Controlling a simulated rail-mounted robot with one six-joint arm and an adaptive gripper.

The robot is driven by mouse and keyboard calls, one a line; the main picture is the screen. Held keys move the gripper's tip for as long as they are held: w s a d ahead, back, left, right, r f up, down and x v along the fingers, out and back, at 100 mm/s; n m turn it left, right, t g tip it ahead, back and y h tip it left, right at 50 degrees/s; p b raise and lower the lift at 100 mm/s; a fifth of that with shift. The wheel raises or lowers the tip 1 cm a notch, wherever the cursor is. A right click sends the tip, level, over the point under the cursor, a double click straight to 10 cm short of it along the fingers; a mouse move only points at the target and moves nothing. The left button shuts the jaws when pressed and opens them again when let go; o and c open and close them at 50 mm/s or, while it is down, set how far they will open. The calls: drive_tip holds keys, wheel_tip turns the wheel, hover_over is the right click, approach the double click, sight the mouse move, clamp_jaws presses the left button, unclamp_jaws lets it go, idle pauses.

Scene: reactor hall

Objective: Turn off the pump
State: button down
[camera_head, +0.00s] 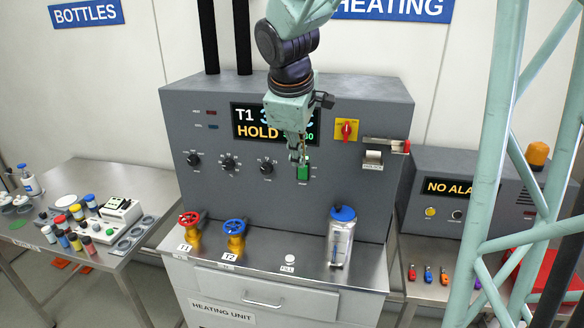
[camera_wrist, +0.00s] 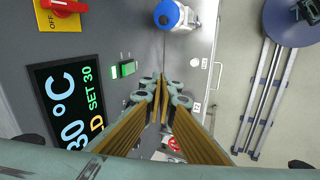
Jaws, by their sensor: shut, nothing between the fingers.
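A green switch (camera_head: 304,171) sits on the front of the grey heating unit (camera_head: 350,195), right of the dials; its small label is too blurred to read surely. It also shows in the wrist view (camera_wrist: 128,68), with a pale lit strip beside it. My gripper (camera_head: 297,160) is shut and empty, in front of the panel close to the switch's left edge. In the wrist view its fingertips (camera_wrist: 163,85) are together, apart from the switch in the picture. I cannot tell whether they touch the panel.
A red knob (camera_head: 346,130) on a yellow plate and a lever (camera_head: 385,145) sit above right of the switch. Red (camera_head: 189,219) and blue (camera_head: 234,227) valves and a blue-capped vessel (camera_head: 341,236) stand on the ledge below. The display (camera_head: 247,122) reads HOLD.

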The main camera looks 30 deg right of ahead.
sight(303, 173)
drive_tip(key=shift+n, duration=0.7)
drive_tip(key=shift+w+d+f+p, duration=0.2)
drive_tip(key=shift+w+d, duration=0.1)
drive_tip(key=shift+w, duration=0.35)
drive_tip(key=shift+w+d+f+p, duration=0.1)
drive_tip(key=shift+w+d+f, duration=0.2)
drive_tip(key=shift+w, duration=0.4)
drive_tip(key=shift+w+d+f+p, duration=0.15)
drive_tip(key=shift+w+d, duration=0.15)
drive_tip(key=shift+w, duration=0.35)
drive_tip(key=shift+f, duration=0.15)
drive_tip(key=w+d+f, duration=0.5)
drive_tip(key=w+f, duration=0.1)
drive_tip(key=f, duration=0.2)
drive_tip(key=shift+f, duration=0.15)
drive_tip(key=shift+w, duration=0.1)
